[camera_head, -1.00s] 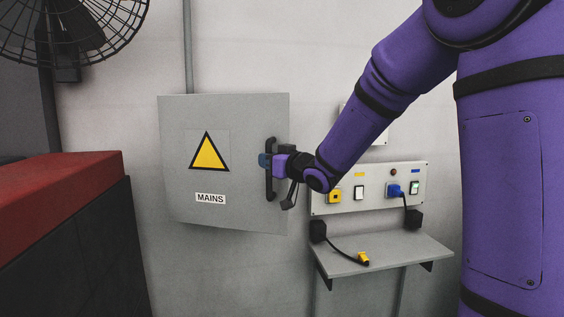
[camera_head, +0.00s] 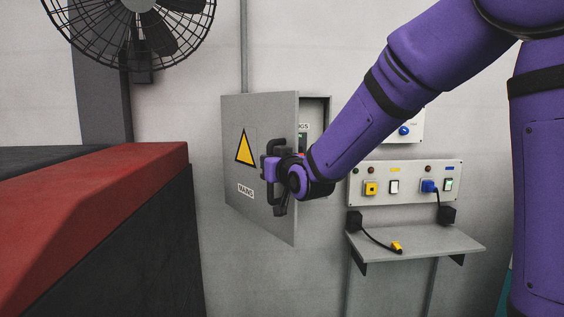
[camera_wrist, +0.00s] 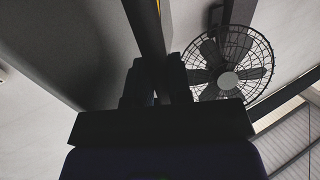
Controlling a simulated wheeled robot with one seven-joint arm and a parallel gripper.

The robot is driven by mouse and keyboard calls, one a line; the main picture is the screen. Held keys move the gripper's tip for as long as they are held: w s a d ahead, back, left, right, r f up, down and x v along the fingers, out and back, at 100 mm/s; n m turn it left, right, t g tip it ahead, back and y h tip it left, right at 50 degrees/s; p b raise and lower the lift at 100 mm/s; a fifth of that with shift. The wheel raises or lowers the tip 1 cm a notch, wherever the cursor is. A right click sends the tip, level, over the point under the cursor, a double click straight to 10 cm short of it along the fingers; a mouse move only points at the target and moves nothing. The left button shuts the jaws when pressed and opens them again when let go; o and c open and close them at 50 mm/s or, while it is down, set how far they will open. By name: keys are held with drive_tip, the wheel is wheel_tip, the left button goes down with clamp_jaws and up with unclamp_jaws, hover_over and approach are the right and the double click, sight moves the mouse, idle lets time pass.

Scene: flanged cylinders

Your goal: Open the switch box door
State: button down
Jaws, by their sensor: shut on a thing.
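The grey switch box door (camera_head: 246,199) has a yellow warning triangle and a MAINS label. It stands partly open, hinged at its left, its right edge swung out from the box (camera_head: 316,112). Part of the inside shows in the gap at the right, with a label partly hidden by my arm. My gripper (camera_head: 272,168) is shut on the dark upright door handle (camera_head: 278,150) near the door's right edge. In the wrist view my gripper (camera_wrist: 158,80) shows dark fingers close together on a dark bar, the handle (camera_wrist: 146,30); the contact is hard to make out.
A red-topped dark block (camera_head: 120,190) stands at the left front. A fan (camera_head: 130,25) hangs at the upper left and shows in the wrist view (camera_wrist: 228,80). A socket panel (camera_head: 410,183) and a small shelf (camera_head: 420,243) with a cable are right of the box.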

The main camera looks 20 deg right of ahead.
drive_tip(key=a+m+h, duration=0.5)
drive_tip(key=a+h, duration=0.4)
drive_tip(key=a, duration=1)
drive_tip(key=shift+w+m+g, duration=0.3)
drive_tip(key=shift+w+m, duration=0.05)
drive_tip(key=shift+m, duration=0.05)
drive_tip(key=shift+r, duration=0.1)
drive_tip(key=c, duration=1.1)
unclamp_jaws()
drive_tip(key=shift+o, duration=0.2)
drive_tip(key=v, duration=1)
drive_tip(key=shift+s, duration=0.4)
drive_tip(key=shift+a, duration=0.15)
